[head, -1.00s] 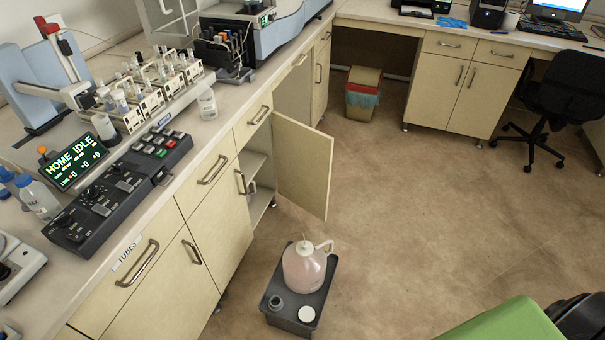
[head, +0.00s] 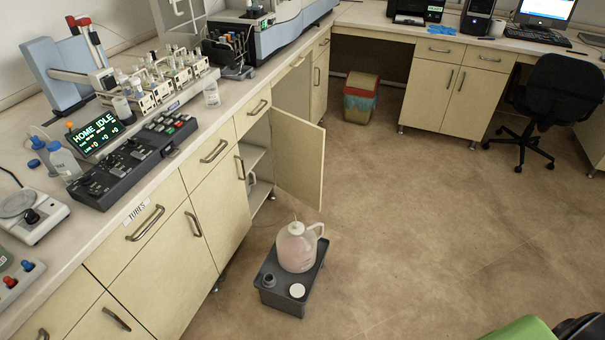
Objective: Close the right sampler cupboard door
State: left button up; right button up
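The right sampler cupboard door (head: 299,165) stands wide open in the head view, swung out from the counter on the left over the floor. Its hinge side is at the far edge of the cupboard opening. The opening shows shelves (head: 257,181) with a small pale item on them. The closed door beside it (head: 226,212) has a vertical handle near the opening. Neither of my grippers is in view.
A grey tray (head: 287,304) with a pinkish jug (head: 297,247) and a white cap stands on the floor just in front of the open door. A bin (head: 361,98) stands farther back. A black chair (head: 556,95) is at the right. The middle floor is clear.

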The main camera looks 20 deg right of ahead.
aim_at(299, 145)
jog(key=l+u, duration=0.1)
jog(key=u, duration=1.35)
jog(key=l+u, duration=0.1)
jog(key=l, duration=2.85)
jog(key=l+u, duration=0.1)
jog(key=l, duration=2.85)
jog(key=k+l, duration=0.55)
jog(key=k, duration=0.15)
